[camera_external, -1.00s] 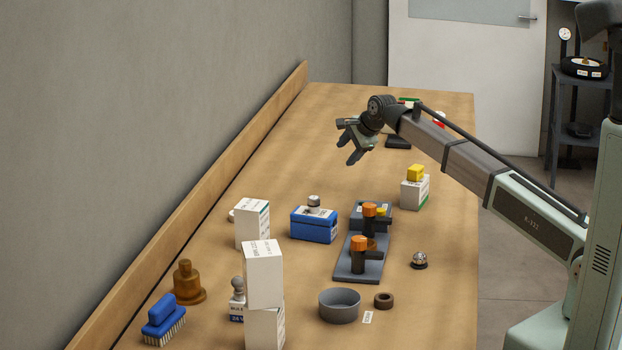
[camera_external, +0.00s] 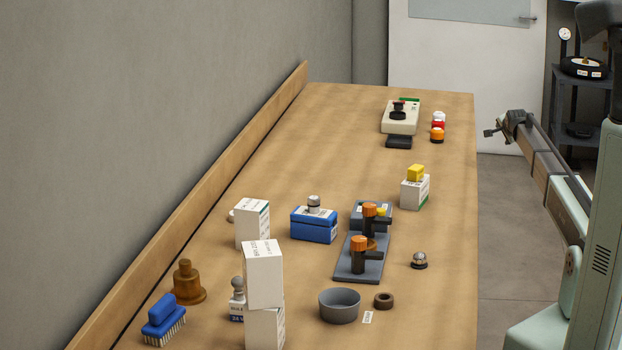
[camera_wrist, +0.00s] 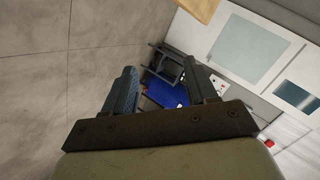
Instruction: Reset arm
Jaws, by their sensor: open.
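My gripper (camera_external: 488,132) is off the right side of the bench, over the floor and in front of the white door. It is small in the external view. In the wrist view its two dark fingers (camera_wrist: 160,90) stand apart with nothing between them. The wooden bench (camera_external: 300,130) is to the left of my gripper and nothing on it is touched.
A grey fixture with orange-capped posts (camera_external: 358,262), a blue box (camera_external: 314,227), stacked white boxes (camera_external: 263,275) and a grey bowl (camera_external: 339,306) stand on the bench. A beige device (camera_external: 400,120) is at the far end. A dark shelf (camera_external: 580,110) stands at right.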

